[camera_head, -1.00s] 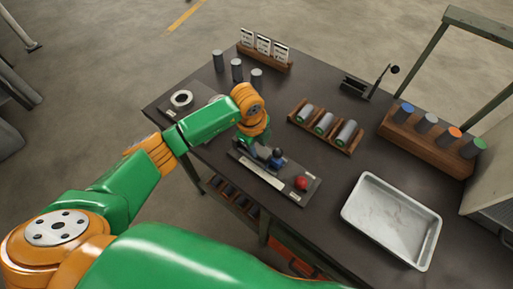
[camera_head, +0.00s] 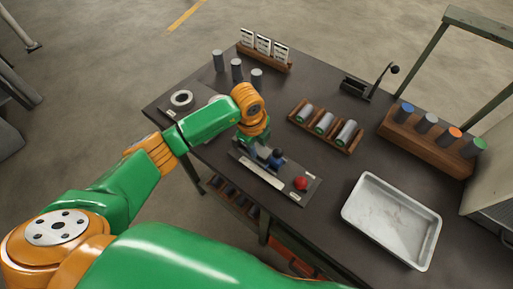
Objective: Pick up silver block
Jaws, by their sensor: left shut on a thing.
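My left gripper (camera_head: 262,155) points down over a flat dark fixture (camera_head: 298,196) with a pale strip and a red button on the table. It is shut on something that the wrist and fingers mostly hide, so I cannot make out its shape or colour. A small dark blue part (camera_head: 277,155) shows right beside the fingers. Several silver cylindrical blocks are in view: some stand upright at the back left (camera_head: 236,71), and others lie in a wooden rack (camera_head: 320,136) right of the gripper. My right gripper is not in view.
An empty metal tray (camera_head: 395,222) lies at the front right. A wooden holder (camera_head: 428,145) with colour-topped cylinders stands at the right. A ring on a dark plate (camera_head: 180,99) is at the left, a card stand (camera_head: 264,54) at the back. Bare table lies between rack and tray.

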